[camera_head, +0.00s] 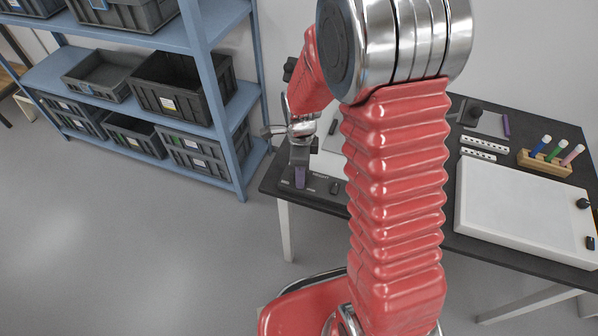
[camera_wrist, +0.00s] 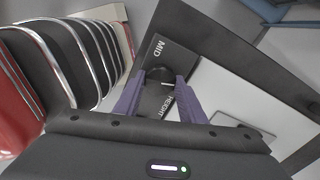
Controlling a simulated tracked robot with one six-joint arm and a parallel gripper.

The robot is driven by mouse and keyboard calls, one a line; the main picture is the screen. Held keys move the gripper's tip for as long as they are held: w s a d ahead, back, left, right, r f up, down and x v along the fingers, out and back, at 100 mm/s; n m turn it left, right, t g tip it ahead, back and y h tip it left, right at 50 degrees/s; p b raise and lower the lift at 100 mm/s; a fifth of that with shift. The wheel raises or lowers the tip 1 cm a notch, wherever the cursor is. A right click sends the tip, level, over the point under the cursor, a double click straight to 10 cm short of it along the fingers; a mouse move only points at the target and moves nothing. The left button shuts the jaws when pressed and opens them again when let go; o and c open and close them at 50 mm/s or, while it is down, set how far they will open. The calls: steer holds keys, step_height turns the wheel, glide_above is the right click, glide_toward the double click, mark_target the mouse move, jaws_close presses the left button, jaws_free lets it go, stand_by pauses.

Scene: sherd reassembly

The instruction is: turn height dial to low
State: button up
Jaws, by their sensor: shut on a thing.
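The height dial (camera_wrist: 159,73) is a small black round knob on a dark panel (camera_wrist: 172,50) in the wrist view. White letters beside it read "MID" on the far side and "HEIGHT" on the near side. My gripper (camera_wrist: 161,80) has its purple fingers on either side of the dial, shut on it. The dial's pointer cannot be made out. In the head view my gripper (camera_head: 300,180) points down at the left end of the dark table, over the panel, and hides the dial.
The black table (camera_head: 455,236) also bears a white box (camera_head: 520,205) with dark knobs, a wooden holder (camera_head: 545,162) with coloured markers, and white strips. Blue shelving (camera_head: 215,100) with dark crates stands at left. The floor between is clear.

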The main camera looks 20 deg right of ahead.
steer(key=shift+w+r+m, duration=0.1)
steer(key=shift+w+m, duration=0.1)
steer(key=shift+m, duration=0.6)
steer(key=shift+w+r+m, duration=0.1)
steer(key=shift+w+m, duration=0.05)
steer(key=shift+m, duration=0.65)
steer(key=o, duration=0.8)
steer(key=shift+f, duration=0.1)
steer(key=shift+c, duration=0.2)
steer(key=shift+o, duration=1.4)
steer(key=shift+s+f, duration=0.1)
steer(key=shift+s, duration=0.05)
step_height(320, 180, up, 14)
steer(key=shift+f, duration=0.15)
